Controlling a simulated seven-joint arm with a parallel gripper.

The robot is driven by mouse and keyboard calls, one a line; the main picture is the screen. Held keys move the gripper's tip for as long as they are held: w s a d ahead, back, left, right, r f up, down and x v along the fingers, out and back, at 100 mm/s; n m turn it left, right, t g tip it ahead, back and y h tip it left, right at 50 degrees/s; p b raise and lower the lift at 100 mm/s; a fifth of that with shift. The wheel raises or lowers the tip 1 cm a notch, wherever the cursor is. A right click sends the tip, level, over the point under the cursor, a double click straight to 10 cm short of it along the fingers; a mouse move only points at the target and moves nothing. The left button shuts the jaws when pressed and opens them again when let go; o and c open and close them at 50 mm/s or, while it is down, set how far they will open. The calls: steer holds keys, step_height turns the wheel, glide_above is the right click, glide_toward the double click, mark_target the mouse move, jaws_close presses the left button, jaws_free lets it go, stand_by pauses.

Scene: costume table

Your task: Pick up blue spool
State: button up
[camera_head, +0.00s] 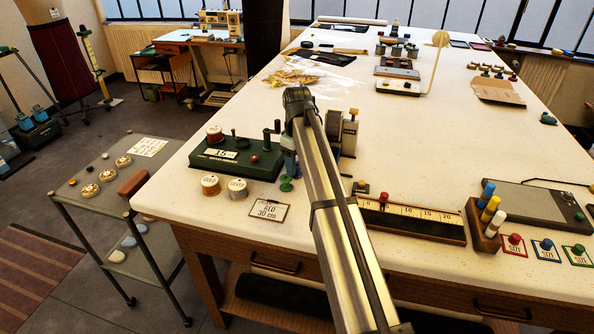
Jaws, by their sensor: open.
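A small blue-topped piece (546,244) stands on a blue-bordered card at the right front of the table, between a red one (514,239) and a green one (579,249) on matching cards. A blue cylinder (487,189) stands in a wooden rack with a yellow (490,208) and a white one (495,224). I cannot tell for sure which blue piece is the spool. My arm rises from the bottom over the table's front edge, left of these pieces. My gripper cannot be made out; the arm hides what is behind it.
A numbered wooden ruler block (412,219) and a flat grey device (525,205) lie right. The white tabletop (450,140) is clear mid-right.

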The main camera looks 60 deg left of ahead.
steer(key=shift+f, duration=0.5)
steer(key=shift+c, duration=0.2)
steer(key=c, duration=0.8)
steer(key=shift+o, duration=0.2)
steer(key=shift+r, duration=0.1)
